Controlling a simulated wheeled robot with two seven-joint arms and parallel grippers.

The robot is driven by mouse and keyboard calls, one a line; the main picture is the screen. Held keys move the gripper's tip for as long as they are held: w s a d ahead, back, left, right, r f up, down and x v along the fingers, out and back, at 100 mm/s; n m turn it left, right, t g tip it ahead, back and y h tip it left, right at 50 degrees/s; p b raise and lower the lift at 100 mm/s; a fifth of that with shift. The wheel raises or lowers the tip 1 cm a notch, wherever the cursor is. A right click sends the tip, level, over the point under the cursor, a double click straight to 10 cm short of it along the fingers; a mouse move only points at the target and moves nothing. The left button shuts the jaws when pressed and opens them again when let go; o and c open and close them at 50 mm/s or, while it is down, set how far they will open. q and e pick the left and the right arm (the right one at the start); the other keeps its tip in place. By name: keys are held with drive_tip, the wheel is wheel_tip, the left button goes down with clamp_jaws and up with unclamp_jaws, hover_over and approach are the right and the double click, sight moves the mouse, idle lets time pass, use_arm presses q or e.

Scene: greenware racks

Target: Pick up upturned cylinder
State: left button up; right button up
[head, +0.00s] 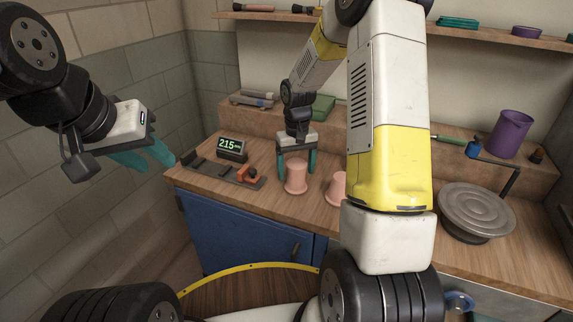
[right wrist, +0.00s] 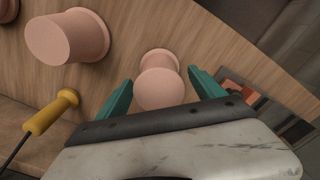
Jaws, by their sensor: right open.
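A pink cylinder (head: 296,178) stands upright on the wooden counter, its wider rim down and narrower end up. In the right wrist view the same cylinder (right wrist: 160,88) lies between the two teal fingers, with a gap on each side. My right gripper (head: 297,168) is open, pointing down over it. A second pink cylinder (head: 337,189) stands to its right, partly hidden by my right arm; it also shows in the right wrist view (right wrist: 65,36). My left gripper (head: 158,162) hangs open and empty at the left, away from the cylinders.
A display reading 215 (head: 231,148) and a dark rail fixture with an orange block (head: 247,174) lie left of the cylinder. A round grey wheel (head: 476,211) and purple cup (head: 509,134) are at the right. The right wrist view shows a yellow-handled tool (right wrist: 52,112).

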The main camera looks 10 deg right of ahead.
drive_tip(key=shift+f, duration=0.7)
drive_tip(key=c, duration=1.7)
drive_tip(key=shift+r, duration=0.2)
